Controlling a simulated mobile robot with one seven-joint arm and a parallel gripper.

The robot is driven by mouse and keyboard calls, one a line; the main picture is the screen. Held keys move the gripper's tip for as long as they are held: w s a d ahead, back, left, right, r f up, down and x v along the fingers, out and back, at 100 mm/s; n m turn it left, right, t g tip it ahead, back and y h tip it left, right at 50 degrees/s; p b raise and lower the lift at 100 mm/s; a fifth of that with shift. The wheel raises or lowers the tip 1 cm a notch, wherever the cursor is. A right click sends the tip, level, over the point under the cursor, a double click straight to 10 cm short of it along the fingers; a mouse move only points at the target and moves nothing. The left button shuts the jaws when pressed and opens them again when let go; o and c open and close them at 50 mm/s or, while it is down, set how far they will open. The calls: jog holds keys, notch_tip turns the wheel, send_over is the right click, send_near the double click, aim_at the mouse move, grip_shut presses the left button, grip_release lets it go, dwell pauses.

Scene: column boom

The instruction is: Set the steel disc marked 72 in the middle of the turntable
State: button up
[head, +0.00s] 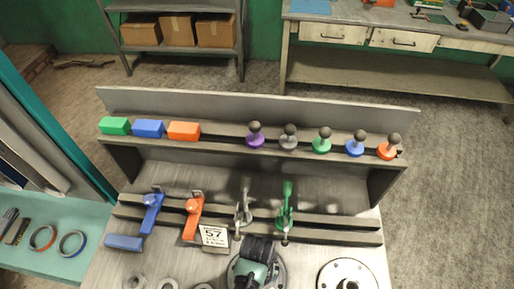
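No disc with a readable 72 shows in the head view. Small grey steel rings or discs lie at the bottom edge, one at the left (135,282) and one beside it (168,284); both are partly cut off and I see no marks on them. A round pale plate with holes (334,273) lies at the bottom right, cut off by the frame; it may be the turntable, but I cannot tell.
A raised shelf (225,133) carries coloured blocks and knobbed pieces. Below it, blue, orange, grey and green clamps stand along rails. A card (214,236) reads 57. A blue block (124,243) lies left. A teal bench (40,259) with tape rolls stands at left.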

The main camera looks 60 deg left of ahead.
jog(key=shift+f, duration=0.15)
grip_shut()
dwell(0.4)
jog(key=shift+w+a, duration=0.1)
